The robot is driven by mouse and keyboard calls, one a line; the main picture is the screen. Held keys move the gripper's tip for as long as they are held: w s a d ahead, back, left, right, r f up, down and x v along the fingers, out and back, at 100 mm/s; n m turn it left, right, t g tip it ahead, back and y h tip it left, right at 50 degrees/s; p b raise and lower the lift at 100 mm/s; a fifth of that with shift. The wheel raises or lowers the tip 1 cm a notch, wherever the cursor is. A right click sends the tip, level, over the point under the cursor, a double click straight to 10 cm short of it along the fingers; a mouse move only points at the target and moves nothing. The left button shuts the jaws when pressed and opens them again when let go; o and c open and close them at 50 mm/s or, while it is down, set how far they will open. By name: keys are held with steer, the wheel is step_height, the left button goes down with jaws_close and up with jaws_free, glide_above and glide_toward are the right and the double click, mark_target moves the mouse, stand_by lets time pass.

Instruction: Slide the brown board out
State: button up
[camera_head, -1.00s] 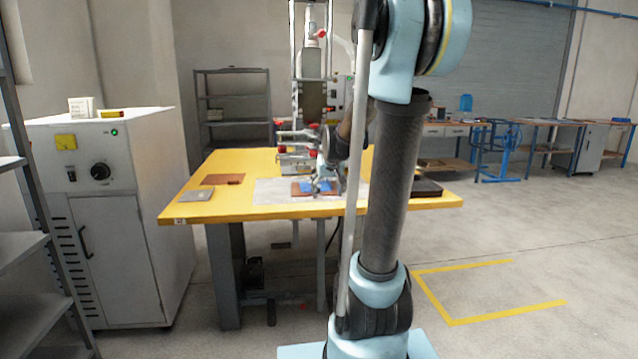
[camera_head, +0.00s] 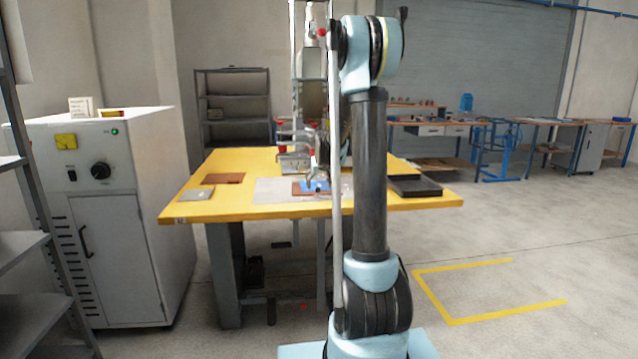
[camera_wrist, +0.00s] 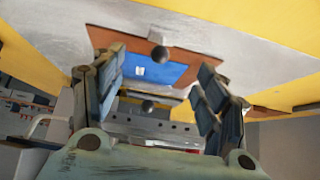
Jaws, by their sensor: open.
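A brown board (camera_head: 300,193) lies on the pale grey sheet (camera_head: 272,198) at the middle of the yellow table, with a blue piece (camera_head: 320,186) on top of it. The wrist view shows the same brown board (camera_wrist: 112,39) and blue piece (camera_wrist: 150,68) beyond the fingers. My gripper (camera_wrist: 160,66) is open, with its fingers apart and nothing held between them. It seems to be above the board and apart from it. In the head view my arm hides part of the sheet's right side.
A second brown sheet (camera_head: 223,178) and a grey plate (camera_head: 195,194) lie on the table's left. A black tray (camera_head: 415,188) is at its right. The press (camera_head: 312,75) stands behind the board.

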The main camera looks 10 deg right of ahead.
mark_target(318, 189)
steer(key=shift+x, duration=4.15)
steer(key=shift+c, duration=0.6)
steer(key=shift+s, duration=0.1)
steer(key=c, duration=1.1)
steer(key=shift+s, duration=0.1)
steer(key=shift+s+d+n, duration=0.2)
steer(key=shift+s+n, duration=0.1)
steer(key=shift+s, duration=1)
